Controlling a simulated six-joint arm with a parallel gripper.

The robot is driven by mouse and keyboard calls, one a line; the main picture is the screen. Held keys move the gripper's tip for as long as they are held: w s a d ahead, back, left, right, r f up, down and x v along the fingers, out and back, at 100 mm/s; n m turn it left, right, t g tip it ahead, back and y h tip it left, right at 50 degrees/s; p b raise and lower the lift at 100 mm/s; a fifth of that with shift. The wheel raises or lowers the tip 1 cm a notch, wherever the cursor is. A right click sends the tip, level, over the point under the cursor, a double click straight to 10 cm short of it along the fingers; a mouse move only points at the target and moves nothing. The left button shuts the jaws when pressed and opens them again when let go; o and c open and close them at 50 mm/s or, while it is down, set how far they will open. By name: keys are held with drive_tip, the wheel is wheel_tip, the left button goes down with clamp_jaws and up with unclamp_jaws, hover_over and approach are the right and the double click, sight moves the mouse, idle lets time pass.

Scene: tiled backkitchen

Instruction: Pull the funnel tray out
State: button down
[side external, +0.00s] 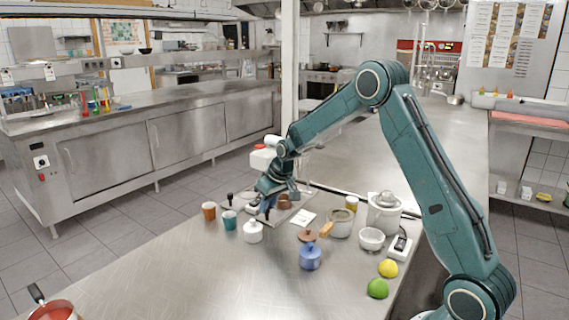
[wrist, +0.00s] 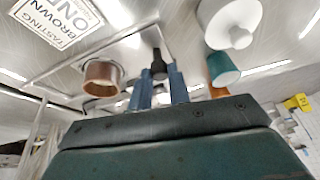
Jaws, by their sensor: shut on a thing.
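The funnel tray, a flat grey metal plate (side external: 304,190), lies at the table's far left edge, partly hidden behind my gripper. It also shows in the wrist view (wrist: 128,62). A copper cup-shaped funnel (wrist: 102,76) stands at the plate, left of my fingers in the wrist view; its brown form shows beside my gripper in the side view (side external: 284,202). My gripper (side external: 268,209) points down low over the table. Its blue fingers (wrist: 163,88) are shut around a black upright handle (wrist: 158,66). Whether the handle joins the plate is hard to see.
A white lidded pot (side external: 253,233), teal cup (side external: 229,220) and orange cup (side external: 209,212) stand close beside my gripper.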

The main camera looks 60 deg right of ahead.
drive_tip(key=shift+a, duration=0.55)
drive_tip(key=c, duration=1.3)
unclamp_jaws()
drive_tip(key=shift+r, duration=0.1)
drive_tip(key=shift+s+r, duration=0.2)
drive_tip(key=shift+r, duration=0.25)
drive_tip(key=v, duration=1.2)
drive_tip(key=shift+s+r, duration=0.2)
drive_tip(key=shift+r, duration=0.1)
